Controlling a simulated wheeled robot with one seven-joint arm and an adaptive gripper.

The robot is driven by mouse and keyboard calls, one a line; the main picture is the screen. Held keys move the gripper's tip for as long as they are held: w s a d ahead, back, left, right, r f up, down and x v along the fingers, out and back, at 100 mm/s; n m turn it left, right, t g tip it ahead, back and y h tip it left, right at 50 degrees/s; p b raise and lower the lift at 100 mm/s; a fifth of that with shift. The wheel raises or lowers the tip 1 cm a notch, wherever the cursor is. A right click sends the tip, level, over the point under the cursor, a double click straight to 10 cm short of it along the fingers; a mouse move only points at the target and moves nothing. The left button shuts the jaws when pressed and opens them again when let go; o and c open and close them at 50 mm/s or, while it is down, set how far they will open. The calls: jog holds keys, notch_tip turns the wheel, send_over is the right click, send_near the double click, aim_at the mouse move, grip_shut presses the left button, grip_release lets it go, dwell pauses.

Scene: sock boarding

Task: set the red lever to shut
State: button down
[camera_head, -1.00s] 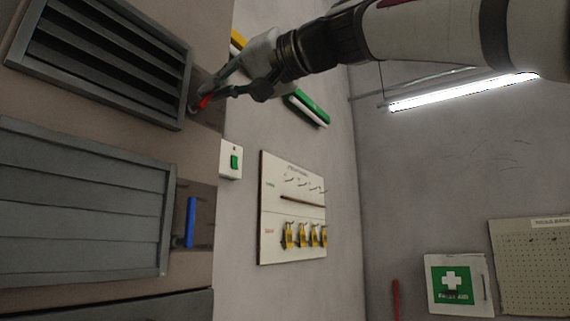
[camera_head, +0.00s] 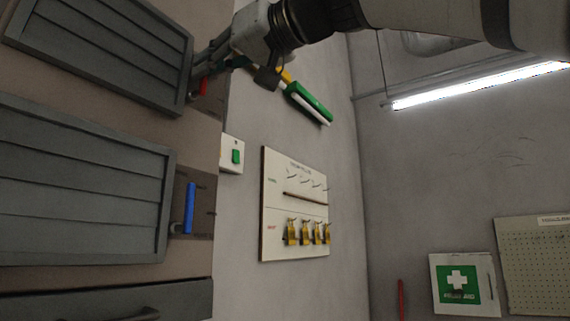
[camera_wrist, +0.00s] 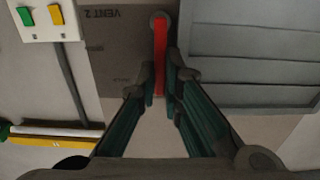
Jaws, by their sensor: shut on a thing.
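The red lever (camera_head: 204,87) is beside the upper louvred vent (camera_head: 95,50) in the head view, mostly hidden by my gripper. In the wrist view the red lever (camera_wrist: 160,45) runs straight down from a round pivot, next to a panel marked VENT 2 (camera_wrist: 110,40). My gripper (camera_wrist: 160,82) is shut on the lever's lower part, one finger on each side. It also shows in the head view (camera_head: 197,78). The slats of the upper vent lie flat with no dark gaps; they also show in the wrist view (camera_wrist: 250,55).
A lower vent (camera_head: 80,185) with flat slats has a blue lever (camera_head: 189,208) beside it. The space before that wall looks clear.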

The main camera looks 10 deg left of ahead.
jog(key=c, duration=1.7)
grip_release()
jog(key=v, duration=1.2)
jog(key=shift+w, duration=0.1)
